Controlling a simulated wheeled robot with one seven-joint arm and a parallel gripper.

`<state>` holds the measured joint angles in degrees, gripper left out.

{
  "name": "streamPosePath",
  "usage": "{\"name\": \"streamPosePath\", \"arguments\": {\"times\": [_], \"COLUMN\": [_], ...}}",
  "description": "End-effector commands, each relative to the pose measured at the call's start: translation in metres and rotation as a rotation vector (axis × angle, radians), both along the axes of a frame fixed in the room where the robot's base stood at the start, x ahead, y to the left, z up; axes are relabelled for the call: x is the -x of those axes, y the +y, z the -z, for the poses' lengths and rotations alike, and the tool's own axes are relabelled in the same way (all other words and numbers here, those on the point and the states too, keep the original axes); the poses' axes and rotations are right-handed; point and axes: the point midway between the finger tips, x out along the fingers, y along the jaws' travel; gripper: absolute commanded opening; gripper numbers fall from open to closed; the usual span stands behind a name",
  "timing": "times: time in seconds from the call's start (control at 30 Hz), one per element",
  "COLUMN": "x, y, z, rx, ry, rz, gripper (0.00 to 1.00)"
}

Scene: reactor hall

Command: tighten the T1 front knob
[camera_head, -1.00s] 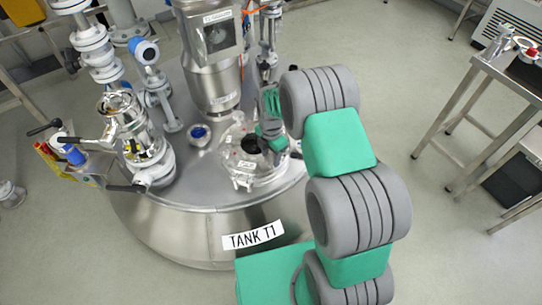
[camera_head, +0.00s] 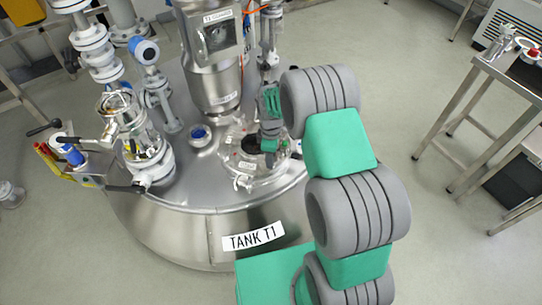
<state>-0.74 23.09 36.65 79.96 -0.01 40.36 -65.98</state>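The tank labelled TANK T1 (camera_head: 230,222) stands in the middle of the view. A round manway cover (camera_head: 242,172) with clamp fittings around its rim lies on the tank top, front right of the motor column. My gripper (camera_head: 268,150) is over the right part of this cover, pointing down. Its fingers are small and partly hidden, so I cannot tell whether they are open or shut, or whether they touch a knob. The front knob cannot be picked out clearly; a small fitting (camera_head: 243,182) shows at the cover's front edge.
The agitator motor column (camera_head: 212,60) rises behind the cover. A valve assembly with black handles (camera_head: 135,140) stands at the left, and a blue-capped gauge (camera_head: 148,55) behind it. A steel table (camera_head: 500,75) is at the right, with clear floor between.

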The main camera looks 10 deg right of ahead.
Motion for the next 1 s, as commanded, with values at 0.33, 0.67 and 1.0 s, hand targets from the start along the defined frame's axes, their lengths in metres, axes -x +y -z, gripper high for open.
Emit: {"name": "streamPosePath", "arguments": {"times": [0.33, 0.67, 1.0], "x": [-0.0023, -0.0027, -0.0021], "y": [-0.0003, -0.0003, -0.0002], "z": [-0.0032, -0.0037, -0.0027], "rx": [0.000, 0.000, 0.000], "ry": [-0.004, -0.004, -0.004], "rz": [0.121, 0.135, 0.134], "gripper": [0.05, 0.05, 0.61]}}
